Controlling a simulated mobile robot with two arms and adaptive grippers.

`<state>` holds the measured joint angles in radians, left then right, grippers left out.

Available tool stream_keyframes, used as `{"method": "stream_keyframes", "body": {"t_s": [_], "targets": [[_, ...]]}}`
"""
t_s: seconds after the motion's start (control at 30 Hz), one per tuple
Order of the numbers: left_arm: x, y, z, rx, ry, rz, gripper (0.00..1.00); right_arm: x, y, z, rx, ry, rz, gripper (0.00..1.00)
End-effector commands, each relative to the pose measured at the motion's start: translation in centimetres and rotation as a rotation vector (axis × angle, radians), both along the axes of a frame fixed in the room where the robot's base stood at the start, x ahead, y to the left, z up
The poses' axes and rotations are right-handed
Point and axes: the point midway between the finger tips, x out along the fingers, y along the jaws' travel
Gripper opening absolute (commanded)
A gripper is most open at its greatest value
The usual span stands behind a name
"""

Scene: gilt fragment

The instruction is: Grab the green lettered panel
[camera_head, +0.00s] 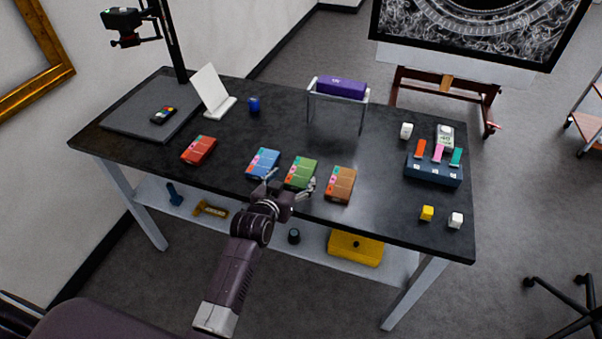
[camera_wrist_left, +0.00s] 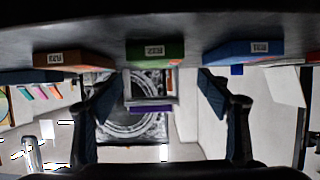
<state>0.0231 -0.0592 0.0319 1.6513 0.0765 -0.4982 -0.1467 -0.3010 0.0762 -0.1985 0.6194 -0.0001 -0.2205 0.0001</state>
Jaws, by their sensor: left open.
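The green lettered panel (camera_head: 301,171) lies on the dark tabletop near its front edge, between a blue panel (camera_head: 262,163) and a brown-orange panel (camera_head: 341,184). My left gripper (camera_head: 291,186) is at the front edge, just in front of the green panel, with its fingers spread and nothing between them. In the left wrist view, which looks upside down, the green panel (camera_wrist_left: 155,51) is at the top centre, roughly centred between the open fingers (camera_wrist_left: 160,97) and apart from them. My right gripper is in neither view.
A red panel (camera_head: 199,149) lies further left on the table (camera_head: 230,188). A purple object (camera_head: 341,87) rests on a clear stand behind. A blue holder (camera_head: 433,170) with coloured tabs and small cubes are at the right. A lower shelf holds a yellow case (camera_head: 355,248).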

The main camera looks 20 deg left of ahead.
Motion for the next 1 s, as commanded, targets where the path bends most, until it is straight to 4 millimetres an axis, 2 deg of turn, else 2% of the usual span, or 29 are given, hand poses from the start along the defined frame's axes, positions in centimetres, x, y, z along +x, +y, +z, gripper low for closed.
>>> {"method": "stream_keyframes", "body": {"t_s": [0.17, 0.5, 0.87, 1.0], "targets": [[0.9, -0.2, -0.5, -0.001, 0.002, -0.001, 0.71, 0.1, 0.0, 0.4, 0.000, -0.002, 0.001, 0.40], [4.2, -0.5, -2.3, 0.000, 0.001, -0.001, 0.71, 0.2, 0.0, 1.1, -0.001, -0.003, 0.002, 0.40], [4.7, -0.5, -2.6, 0.001, 0.001, 0.000, 0.71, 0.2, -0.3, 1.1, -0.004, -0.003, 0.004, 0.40], [4.7, -0.5, -2.6, 0.001, 0.001, 0.000, 0.56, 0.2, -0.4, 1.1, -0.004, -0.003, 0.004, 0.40]]}}
